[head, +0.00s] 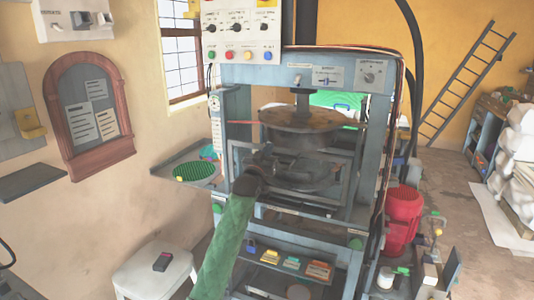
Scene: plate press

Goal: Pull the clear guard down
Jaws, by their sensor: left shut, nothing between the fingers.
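The plate press (228,75) stands in the middle, a blue-grey frame with a round upper plate (300,119) above a darker lower plate. A thin grey frame between the uprights seems to be that of the clear guard (298,207); its see-through panel is hard to make out, so I cannot tell its exact height. My left arm, in a green sleeve, rises from the bottom. My left gripper (260,168) is dark, shut and empty, in front of the left part of the press opening. I cannot tell whether it touches the guard. My right gripper is not in view.
A control panel (241,32) is above the press. A side tray (168,171) with a green disc is at left, above a white stool (155,272). A shelf with small coloured items is below the opening.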

